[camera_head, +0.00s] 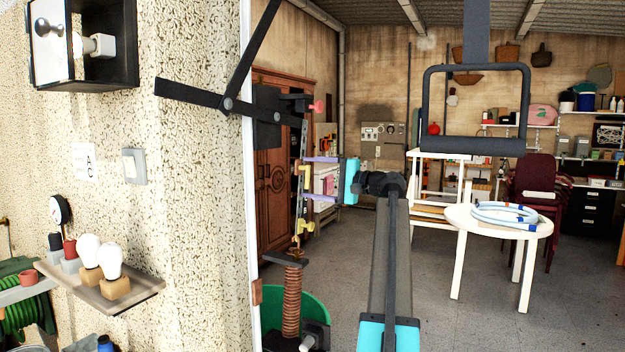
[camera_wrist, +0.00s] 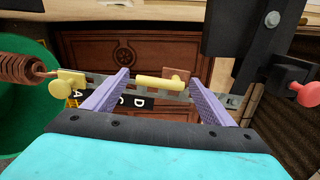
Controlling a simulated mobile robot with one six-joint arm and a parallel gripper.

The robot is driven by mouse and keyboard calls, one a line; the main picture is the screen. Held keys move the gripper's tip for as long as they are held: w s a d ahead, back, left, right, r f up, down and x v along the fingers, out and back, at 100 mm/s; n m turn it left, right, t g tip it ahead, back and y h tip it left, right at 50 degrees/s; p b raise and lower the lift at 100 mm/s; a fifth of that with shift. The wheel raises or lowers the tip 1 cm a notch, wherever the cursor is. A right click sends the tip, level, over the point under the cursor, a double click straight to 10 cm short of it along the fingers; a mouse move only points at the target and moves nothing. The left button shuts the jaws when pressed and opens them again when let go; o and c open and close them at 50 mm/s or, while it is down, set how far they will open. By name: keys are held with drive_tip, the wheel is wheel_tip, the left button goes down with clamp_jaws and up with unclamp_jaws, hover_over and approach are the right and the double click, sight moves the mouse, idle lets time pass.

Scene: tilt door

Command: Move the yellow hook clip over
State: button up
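A yellow bar-shaped piece with a tan tab (camera_wrist: 160,82) sits on a metal strip (camera_wrist: 230,100) in the wrist view. A second yellow piece with a round knob (camera_wrist: 62,87) sits at the strip's left end, where the coppery spring (camera_wrist: 22,68) hooks on. I cannot tell for sure which one is the hook clip. My gripper (camera_wrist: 160,77) is open, its purple fingers on either side of the bar-shaped piece, with gaps visible on both sides. In the head view my gripper (camera_head: 308,178) points left at the upright strip; the yellow pieces are small there.
A black bracket (camera_head: 267,117) with a red knob (camera_head: 318,107) is above my gripper. The spring also shows in the head view (camera_head: 292,300), below the strip, beside a green bin (camera_head: 318,310).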

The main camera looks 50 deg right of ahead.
drive_tip(key=shift+s, duration=0.1)
drive_tip(key=b+v, duration=0.2)
drive_tip(key=v, duration=1.1)
drive_tip(key=shift+s, duration=0.3)
drive_tip(key=shift+s, duration=0.1)
idle(0.4)
